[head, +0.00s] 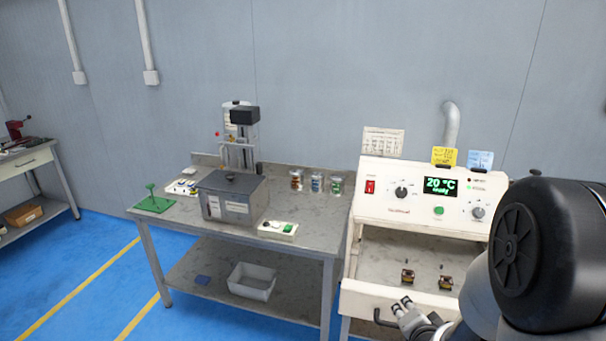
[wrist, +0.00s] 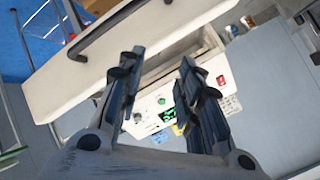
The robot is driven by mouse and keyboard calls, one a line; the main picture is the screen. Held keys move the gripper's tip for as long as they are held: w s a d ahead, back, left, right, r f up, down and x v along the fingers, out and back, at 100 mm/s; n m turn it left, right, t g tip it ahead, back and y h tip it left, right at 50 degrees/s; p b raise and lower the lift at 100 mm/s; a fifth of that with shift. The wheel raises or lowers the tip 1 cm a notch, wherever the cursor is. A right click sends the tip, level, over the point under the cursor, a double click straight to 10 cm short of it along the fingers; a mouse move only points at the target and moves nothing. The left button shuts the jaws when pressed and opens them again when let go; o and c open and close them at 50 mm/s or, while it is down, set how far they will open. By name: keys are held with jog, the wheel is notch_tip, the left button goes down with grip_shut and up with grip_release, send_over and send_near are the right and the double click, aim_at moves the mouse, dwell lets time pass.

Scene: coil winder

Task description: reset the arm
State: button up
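My gripper (head: 404,306) is in front of the white machine (head: 368,230) at the right of the head view, close to a dark bar handle (head: 380,318) on its front. I cannot tell from the head view whether they touch. In the wrist view my gripper (wrist: 158,62) has its two fingers spread apart with nothing between them. The dark handle (wrist: 112,28) also shows there, beyond the left finger and not between the fingers. My dark arm link hides the machine's right side in the head view.
The machine's display (head: 440,186) reads 20 °C. Two small coils (head: 408,276) (head: 446,282) sit in its open chamber. A grey table (head: 315,228) to the left bears a grey box (head: 232,200), a press-like stand (head: 238,150), several jars (head: 316,183) and a green fixture (head: 154,202).

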jog(key=s+a+r+n+g+y, duration=0.1)
jog(key=s+a+r+n+g, duration=0.15)
jog(key=s+r, duration=0.3)
jog(key=s+a+r+n+g, duration=0.1)
jog(key=s+a+r+n, duration=0.3)
jog(key=s+r, duration=0.15)
jog(key=s+a+r+n+g, duration=0.1)
jog(key=s+a+r+n, duration=0.1)
jog(key=s, duration=0.5)
jog(key=s+a+r+n+g+y, duration=0.1)
jog(key=s+a+r+n+g, duration=0.1)
jog(key=s, duration=0.6)
jog(key=shift+r+n, duration=0.45)
jog(key=shift+n, duration=0.1)
